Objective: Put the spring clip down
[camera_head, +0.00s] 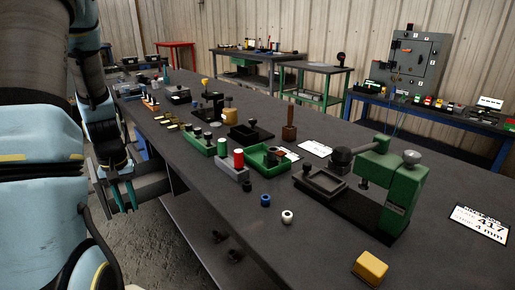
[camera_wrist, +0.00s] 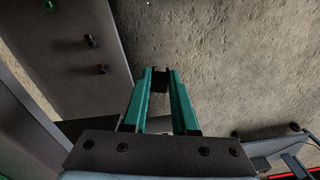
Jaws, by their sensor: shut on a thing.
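My gripper (camera_head: 124,196) hangs off the near left side of the long dark bench, pointing down beside its edge. In the wrist view its two teal fingers (camera_wrist: 160,82) are closed on a small dark block-like piece (camera_wrist: 160,77), which I take to be the spring clip. Only a little of the piece shows between the fingertips, so its shape is hard to tell. It is over bare concrete floor, apart from any surface. In the head view the piece is too small to make out.
The bench top (camera_head: 330,235) holds a green clamp fixture (camera_head: 405,190), a green tray (camera_head: 264,158), a yellow block (camera_head: 370,268) and small cylinders. A grey surface (camera_wrist: 75,60) with small parts lies left in the wrist view.

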